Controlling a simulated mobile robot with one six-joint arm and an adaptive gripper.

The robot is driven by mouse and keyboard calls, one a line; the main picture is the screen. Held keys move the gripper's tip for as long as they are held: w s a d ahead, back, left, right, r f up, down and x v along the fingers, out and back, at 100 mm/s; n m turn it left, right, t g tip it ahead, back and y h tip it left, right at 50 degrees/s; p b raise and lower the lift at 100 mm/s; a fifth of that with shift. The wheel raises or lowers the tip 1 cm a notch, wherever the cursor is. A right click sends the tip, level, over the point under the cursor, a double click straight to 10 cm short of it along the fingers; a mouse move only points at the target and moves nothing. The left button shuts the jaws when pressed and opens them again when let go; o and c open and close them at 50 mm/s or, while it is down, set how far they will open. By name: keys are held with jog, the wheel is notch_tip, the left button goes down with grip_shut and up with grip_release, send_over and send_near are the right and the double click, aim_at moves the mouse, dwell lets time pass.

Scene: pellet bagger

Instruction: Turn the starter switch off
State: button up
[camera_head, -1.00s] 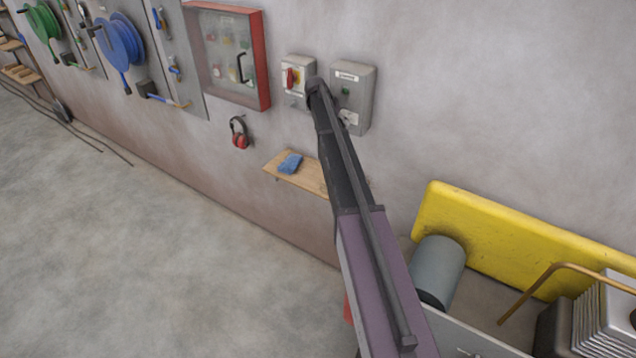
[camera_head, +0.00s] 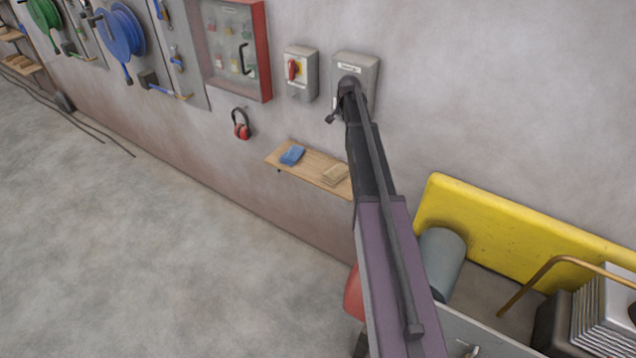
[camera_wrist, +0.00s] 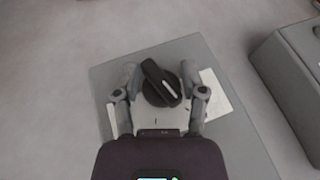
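The starter box (camera_head: 358,65) is a grey wall box with a white label at its top, partly hidden behind my arm in the head view. In the wrist view, a grey box face (camera_wrist: 222,130) carries a black rotary switch knob (camera_wrist: 160,85) with a white pointer line, on a pale plate. The knob stands tilted in that picture. My gripper (camera_wrist: 160,74) has its two fingers spread on either side of the knob, with gaps visible, so it looks open. In the head view my gripper (camera_head: 342,100) is at the box front.
A grey box with a red and yellow rotary switch (camera_head: 295,70) hangs just left. A wooden shelf (camera_head: 308,168) holds a blue cloth. A yellow panel (camera_head: 520,230) stands at lower right.

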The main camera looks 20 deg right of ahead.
jog(key=shift+s+t+y+b, duration=0.1)
jog(key=shift+t+y+b, duration=0.45)
jog(key=shift+t, duration=0.25)
jog(key=shift+r, duration=0.3)
jog(key=p+v, duration=1.1)
jog(key=v, duration=0.2)
jog(key=s+a+f+n+g+y+b, duration=0.1)
jog(key=s+a+f+n+g+b, duration=0.2)
jog(key=s+a+f+b, duration=1.1)
jog(key=shift+s+a+f+n+g, duration=0.4)
jog(key=shift+s+a+f+n, duration=1.15)
jog(key=shift+a, duration=0.5)
jog(key=shift+w, duration=0.15)
